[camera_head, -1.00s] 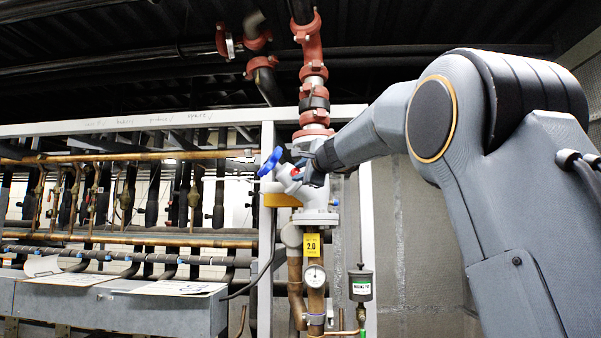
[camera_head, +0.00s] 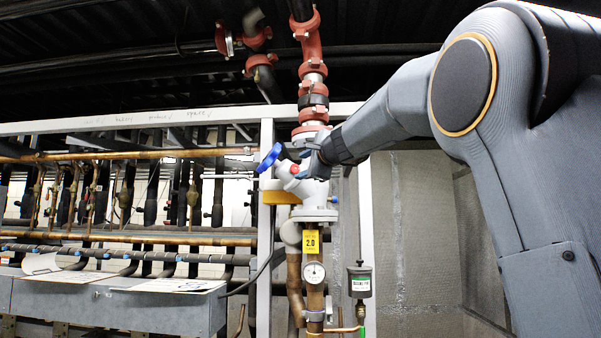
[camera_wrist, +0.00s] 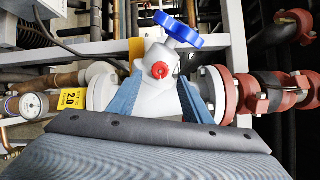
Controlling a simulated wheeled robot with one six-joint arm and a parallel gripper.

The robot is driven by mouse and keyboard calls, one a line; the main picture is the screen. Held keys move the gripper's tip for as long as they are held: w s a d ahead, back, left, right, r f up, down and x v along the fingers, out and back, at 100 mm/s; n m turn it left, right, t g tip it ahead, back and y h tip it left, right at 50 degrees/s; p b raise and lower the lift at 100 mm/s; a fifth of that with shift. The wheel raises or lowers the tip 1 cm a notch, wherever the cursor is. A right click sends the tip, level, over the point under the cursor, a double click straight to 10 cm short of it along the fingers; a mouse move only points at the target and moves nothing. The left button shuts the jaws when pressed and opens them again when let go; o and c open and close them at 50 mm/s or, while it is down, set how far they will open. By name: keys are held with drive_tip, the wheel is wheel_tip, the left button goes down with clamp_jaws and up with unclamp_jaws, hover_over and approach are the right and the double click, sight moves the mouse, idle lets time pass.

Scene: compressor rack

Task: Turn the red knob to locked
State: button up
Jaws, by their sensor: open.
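The small red knob (camera_wrist: 160,70) sits on the front of a grey-white valve body (camera_wrist: 155,101), below a blue handwheel (camera_wrist: 178,29) in the wrist view. In the head view the red knob (camera_head: 295,169) shows just left of my gripper (camera_head: 305,162), and the blue handwheel (camera_head: 269,158) is further left. My gripper (camera_wrist: 162,97) is open. Its blue fingers lie on either side of the valve body, with the knob between and beyond their tips. The fingers look apart from the knob. I cannot tell whether they touch the valve body. No knob marking is readable.
Red-coupled pipe (camera_head: 312,80) rises above the valve. A yellow 2.0 tag (camera_head: 312,242) and a round gauge (camera_head: 314,271) are below it. A grey frame post (camera_head: 367,225) stands close on the right. A grey canister (camera_head: 360,282) hangs at lower right.

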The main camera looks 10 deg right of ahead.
drive_tip(key=shift+s+d+b, duration=0.2)
drive_tip(key=shift+s+b, duration=0.1)
drive_tip(key=shift+s, duration=0.75)
drive_tip(key=shift+s+d+b, duration=0.2)
drive_tip(key=shift+s+b, duration=0.05)
drive_tip(key=shift+s, duration=0.8)
drive_tip(key=s+a+f+n+g, duration=0.1)
drive_tip(key=s+f+n+g, duration=0.15)
drive_tip(key=f, duration=1.05)
drive_tip(key=s+a+f+n+g, duration=0.2)
drive_tip(key=f+n+g, duration=0.1)
drive_tip(key=f, duration=1)
drive_tip(key=s+a+f+n+g, duration=0.1)
drive_tip(key=s+f+n+g, duration=0.2)
drive_tip(key=f, duration=1)
drive_tip(key=s+d+f+n+g+h, duration=0.1)
drive_tip(key=s+f+n+g, duration=0.3)
drive_tip(key=s+f, duration=1)
drive_tip(key=s+d+f+n+g+h, duration=0.1)
drive_tip(key=s+f+n+g, duration=0.4)
drive_tip(key=s+f, duration=1)
drive_tip(key=shift+s+n+h, duration=0.45)
drive_tip(key=shift+s+h, duration=0.15)
drive_tip(key=shift+s, duration=0.65)
drive_tip(key=shift+f, duration=0.1)
